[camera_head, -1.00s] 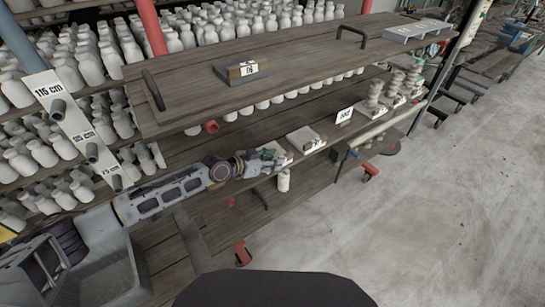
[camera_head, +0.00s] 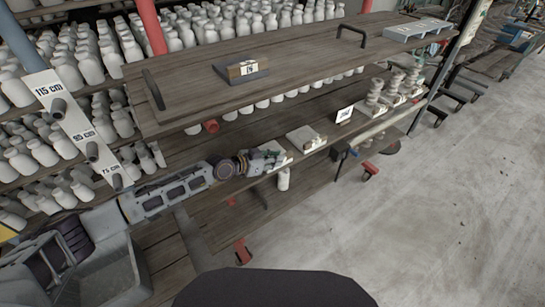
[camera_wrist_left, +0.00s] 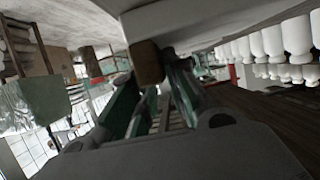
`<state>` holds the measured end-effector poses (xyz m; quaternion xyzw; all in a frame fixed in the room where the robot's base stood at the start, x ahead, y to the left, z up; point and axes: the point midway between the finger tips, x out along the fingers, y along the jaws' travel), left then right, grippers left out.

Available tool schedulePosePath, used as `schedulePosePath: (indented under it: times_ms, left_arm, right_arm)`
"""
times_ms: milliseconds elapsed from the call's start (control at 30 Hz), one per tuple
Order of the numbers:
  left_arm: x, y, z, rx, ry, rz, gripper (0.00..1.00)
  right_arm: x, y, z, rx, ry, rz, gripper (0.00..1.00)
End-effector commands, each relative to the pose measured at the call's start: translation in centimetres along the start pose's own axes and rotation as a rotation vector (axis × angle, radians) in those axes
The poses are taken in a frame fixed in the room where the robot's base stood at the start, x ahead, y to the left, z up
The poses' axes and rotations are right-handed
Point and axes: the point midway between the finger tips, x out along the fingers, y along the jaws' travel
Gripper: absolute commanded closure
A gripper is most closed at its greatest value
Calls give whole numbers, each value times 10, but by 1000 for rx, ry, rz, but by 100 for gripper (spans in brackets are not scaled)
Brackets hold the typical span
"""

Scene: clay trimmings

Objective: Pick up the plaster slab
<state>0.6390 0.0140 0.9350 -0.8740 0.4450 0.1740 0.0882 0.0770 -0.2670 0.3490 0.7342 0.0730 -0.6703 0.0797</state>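My left gripper (camera_head: 270,158) reaches in from the left to the front edge of the middle shelf, over a pale slab (camera_head: 284,159) that it partly hides. A second pale slab (camera_head: 305,138) lies flat to its right on that shelf. I cannot tell from looks alone which is the plaster slab. In the left wrist view the green-padded fingers (camera_wrist_left: 152,100) stand apart. A brown block (camera_wrist_left: 148,62) shows at their tips, below a broad pale surface (camera_wrist_left: 200,22). No firm grip is visible. My right gripper is out of view.
The wooden shelf (camera_head: 200,105) above carries a small labelled block (camera_head: 243,71) and black handles. Stacked pale pieces (camera_head: 378,92) and a number card (camera_head: 344,114) are farther right. A white bottle (camera_head: 283,180) stands below the gripper. Open concrete floor (camera_head: 430,220) lies at the right.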

Motion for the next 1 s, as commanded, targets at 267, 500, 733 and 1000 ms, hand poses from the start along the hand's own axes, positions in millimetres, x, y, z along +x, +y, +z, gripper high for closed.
schedulePosePath:
  times_ms: [267,500,733,1000]
  left_arm:
    - [0,0,-2,2,3,-1,100]
    - [-1,0,-3,1,3,-1,100]
    - [-6,0,-15,3,4,0,100]
    - [-18,5,-31,2,1,1,100]
  right_arm:
    - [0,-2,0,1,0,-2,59]
    - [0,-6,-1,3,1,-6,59]
    - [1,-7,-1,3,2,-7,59]
    - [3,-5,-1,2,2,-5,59]
